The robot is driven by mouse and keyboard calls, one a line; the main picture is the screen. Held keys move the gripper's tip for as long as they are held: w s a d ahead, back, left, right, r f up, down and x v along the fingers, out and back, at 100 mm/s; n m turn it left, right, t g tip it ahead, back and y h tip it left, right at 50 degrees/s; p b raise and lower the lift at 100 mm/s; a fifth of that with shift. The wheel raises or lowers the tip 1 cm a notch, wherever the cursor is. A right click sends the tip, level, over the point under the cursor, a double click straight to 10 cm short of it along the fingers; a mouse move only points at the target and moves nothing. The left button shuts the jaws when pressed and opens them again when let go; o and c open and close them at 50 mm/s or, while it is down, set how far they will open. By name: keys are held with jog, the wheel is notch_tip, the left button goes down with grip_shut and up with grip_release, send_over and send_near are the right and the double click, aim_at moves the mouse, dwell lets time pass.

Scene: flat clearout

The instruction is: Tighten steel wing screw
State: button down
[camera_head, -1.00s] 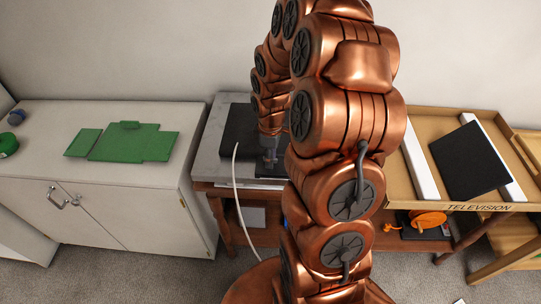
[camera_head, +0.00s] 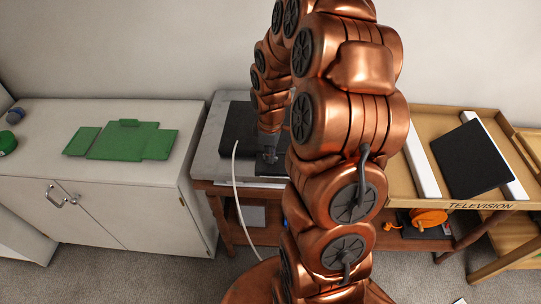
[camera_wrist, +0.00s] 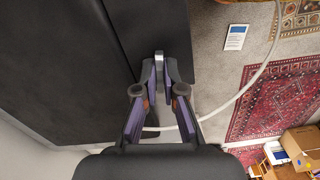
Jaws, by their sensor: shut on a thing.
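The steel wing screw (camera_wrist: 159,57) shows as a small bright metal piece between the fingertips in the wrist view. My gripper (camera_wrist: 160,75) is shut on it, with one finger on each side. The screw sits beside the edge of a black panel (camera_wrist: 70,70). The fingers hide its lower part, and its thread is not visible. In the head view, my gripper (camera_head: 268,157) points down over the dark thing on the grey-topped table; the screw is too small to make out there.
A white cable (camera_head: 236,180) hangs in front of the table (camera_head: 207,160). A white cabinet (camera_head: 100,182) with green pieces (camera_head: 125,140) stands at left. An open television carton (camera_head: 470,206) holding a black panel (camera_head: 470,160) is at right.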

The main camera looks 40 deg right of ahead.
jog(key=m+b, duration=0.1)
jog(key=b, duration=0.1)
jog(key=m+b, duration=0.1)
jog(key=b, duration=0.1)
jog(key=shift+w+d+f+m, duration=0.1)
jog(key=shift+f+m, duration=0.2)
jog(key=shift+m, duration=0.1)
jog(key=m+b, duration=0.4)
jog(key=b, duration=0.1)
jog(key=shift+m+b, duration=0.3)
jog(key=m+b, duration=0.3)
jog(key=m, duration=0.1)
jog(key=shift+r, duration=0.15)
jog(key=shift+r+m+b, duration=0.15)
jog(key=shift+m+b, duration=0.85)
jog(key=shift+m, duration=1.1)
jog(key=c, duration=1.3)
grip_release()
jog(key=shift+r, duration=0.1)
notch_tip(320, 180, up, 12)
jog(key=shift+f, duration=0.1)
